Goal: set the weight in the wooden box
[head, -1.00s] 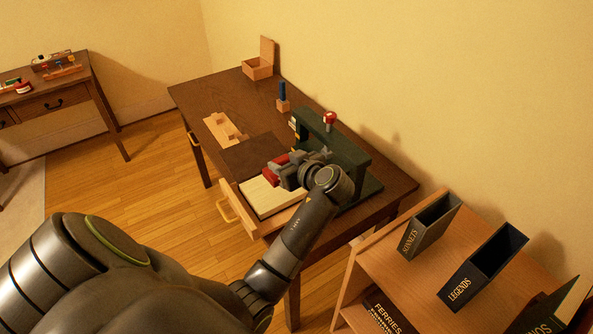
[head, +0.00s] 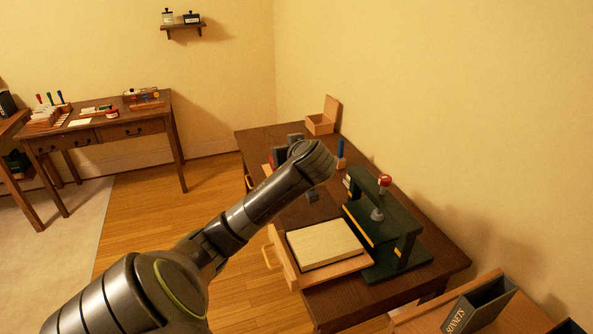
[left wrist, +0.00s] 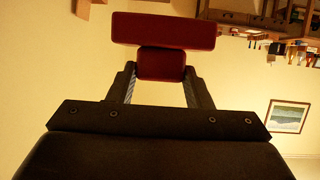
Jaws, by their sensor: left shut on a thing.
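The weight (left wrist: 165,31) is a dark red piece with a wide bar and a narrower block. My left gripper (left wrist: 160,82) is shut on the narrower block, as the left wrist view shows. In the head view the gripper (head: 281,153) is over the far part of the desk, partly hidden behind my own arm, with only a little red showing. The wooden box (head: 319,124) stands at the desk's far end by the wall with its lid up. The gripper is apart from it, nearer to me and to its left. My right gripper is not in view.
A green press (head: 388,238) with a red knob stands on the desk (head: 441,268). A blue-handled tool (head: 341,149) stands upright near the box. Another desk (head: 108,133) is at the left.

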